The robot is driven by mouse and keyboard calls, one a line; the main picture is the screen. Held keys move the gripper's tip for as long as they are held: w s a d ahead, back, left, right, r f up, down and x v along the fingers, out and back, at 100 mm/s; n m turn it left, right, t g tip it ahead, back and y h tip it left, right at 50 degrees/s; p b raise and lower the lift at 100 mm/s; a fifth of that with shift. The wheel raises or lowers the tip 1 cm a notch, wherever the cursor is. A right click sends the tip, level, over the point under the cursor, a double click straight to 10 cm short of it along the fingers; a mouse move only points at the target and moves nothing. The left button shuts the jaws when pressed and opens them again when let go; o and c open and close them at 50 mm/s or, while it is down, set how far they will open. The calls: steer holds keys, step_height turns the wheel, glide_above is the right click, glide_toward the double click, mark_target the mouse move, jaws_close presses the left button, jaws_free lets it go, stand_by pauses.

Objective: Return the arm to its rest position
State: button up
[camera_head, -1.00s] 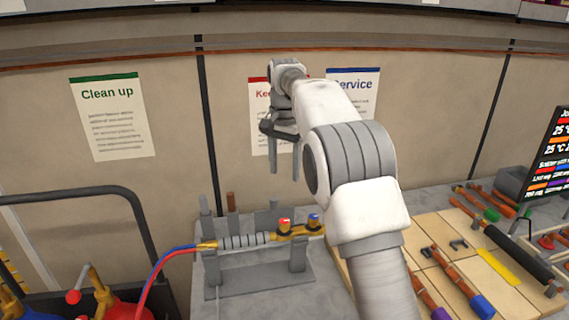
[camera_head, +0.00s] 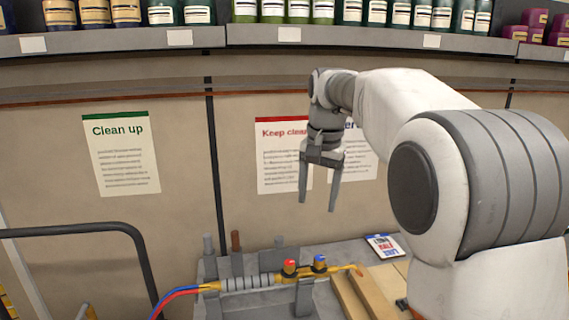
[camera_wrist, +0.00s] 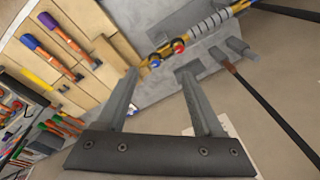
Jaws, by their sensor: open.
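My gripper (camera_head: 318,198) is open and empty in the head view. It hangs with its fingers pointing down, in front of the wall posters and above the bench. In the wrist view my gripper (camera_wrist: 165,88) shows two fingers spread apart with nothing between them. My white and grey arm is raised and bent, and it fills the right of the head view. A brass torch with a red and a blue knob (camera_head: 290,267) rests in a grey holder (camera_head: 305,298) below the gripper, apart from it. The torch also shows in the wrist view (camera_wrist: 205,30).
A shelf (camera_head: 330,36) with bottles runs along the top. A black rail (camera_head: 95,228) stands at left. A small card (camera_head: 384,246) lies on the bench. The air around the gripper is clear.

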steer(key=s+d+n+t, duration=0.1)
steer(key=s+d, duration=0.1)
steer(key=s, duration=0.5)
steer(key=s+d+n+t, duration=0.1)
steer(key=s+d+n, duration=0.15)
steer(key=s, duration=0.55)
steer(key=s+d+f+n+t, duration=0.1)
steer(key=s+f, duration=0.3)
steer(key=s, duration=0.3)
steer(key=s+d+f+t+b, duration=0.1)
steer(key=s+f, duration=0.3)
steer(key=s, duration=0.2)
steer(key=shift+s+d+n, duration=0.3)
steer(key=shift+s+n, duration=0.05)
steer(key=c, duration=0.3)
steer(key=shift+s, duration=0.15)
